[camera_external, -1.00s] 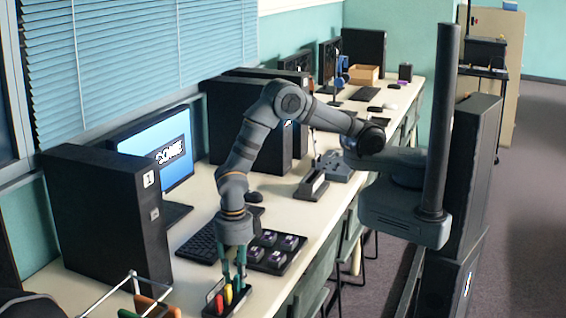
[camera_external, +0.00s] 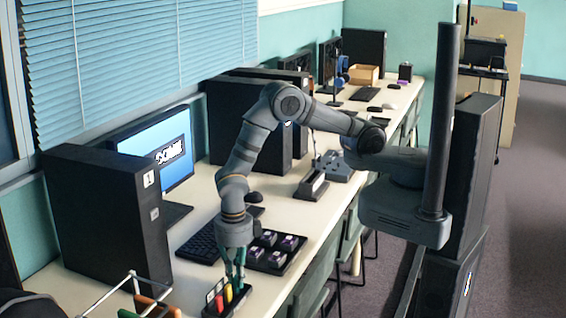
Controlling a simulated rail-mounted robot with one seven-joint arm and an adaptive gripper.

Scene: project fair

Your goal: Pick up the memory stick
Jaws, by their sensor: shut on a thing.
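A small black holder (camera_external: 208,311) stands near the front edge of the table at the bottom of the view. Several small upright sticks sit in it, among them a red one (camera_external: 219,302) and a yellow one (camera_external: 228,294). My gripper (camera_external: 238,285) points down over the back right part of this holder, its fingers close together. It is shut on a small stick there, taken to be the memory stick. The fingers hide most of that stick, and I cannot tell its colour or whether it is clear of the holder.
A black tray with several purple-topped blocks (camera_external: 268,263) lies right behind my gripper. A keyboard (camera_external: 199,246) and a lit monitor (camera_external: 165,153) stand to the left. A black computer tower (camera_external: 108,215) and a wire rack with coloured items (camera_external: 130,281) are at the lower left.

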